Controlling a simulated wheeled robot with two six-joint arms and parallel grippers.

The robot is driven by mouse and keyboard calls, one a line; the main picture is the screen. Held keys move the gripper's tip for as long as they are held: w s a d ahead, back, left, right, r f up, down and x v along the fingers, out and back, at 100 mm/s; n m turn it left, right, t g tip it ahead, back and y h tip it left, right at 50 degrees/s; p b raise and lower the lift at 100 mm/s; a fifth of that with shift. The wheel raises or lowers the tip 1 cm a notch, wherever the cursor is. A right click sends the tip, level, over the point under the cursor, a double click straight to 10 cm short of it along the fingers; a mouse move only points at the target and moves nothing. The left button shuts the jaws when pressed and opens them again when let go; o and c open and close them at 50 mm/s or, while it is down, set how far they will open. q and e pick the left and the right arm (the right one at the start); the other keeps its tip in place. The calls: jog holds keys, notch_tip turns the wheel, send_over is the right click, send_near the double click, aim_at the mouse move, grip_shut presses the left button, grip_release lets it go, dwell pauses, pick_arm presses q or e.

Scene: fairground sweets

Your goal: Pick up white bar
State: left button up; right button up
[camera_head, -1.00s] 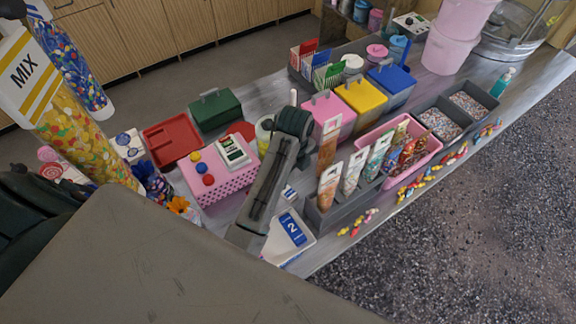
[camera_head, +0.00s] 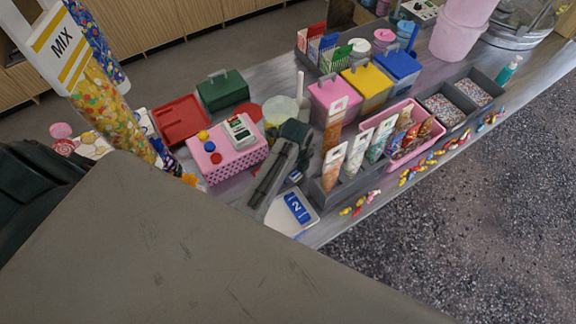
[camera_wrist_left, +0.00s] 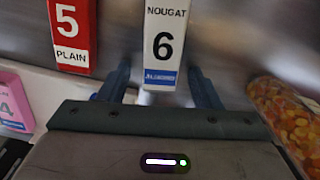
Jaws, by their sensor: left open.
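The white bar (camera_wrist_left: 162,35) is in the upper middle of the left wrist view. It reads "NOUGAT" and "6" and has a blue band at its near end. My left gripper (camera_wrist_left: 161,88) is open, with one blue-grey finger on each side of the bar's near end. I see gaps between the fingers and the bar. In the head view my left arm reaches down over the counter beside the bag rack. Its fingertips are hidden there, and I cannot make out the white bar for sure. My right gripper is not in view.
A red bar (camera_wrist_left: 73,30) marked "5 PLAIN" lies left of the white bar. A pink bar (camera_wrist_left: 14,104) is farther left. A blue bar (camera_head: 298,207) marked "2" lies on a white tray (camera_head: 275,218). A grey rack (camera_head: 350,193) of sweet bags stands close to the right.

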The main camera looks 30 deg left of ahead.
pick_arm(q)
jog(key=shift+c, duration=0.5)
jog(key=shift+d, duration=0.1)
jog(key=c, duration=1)
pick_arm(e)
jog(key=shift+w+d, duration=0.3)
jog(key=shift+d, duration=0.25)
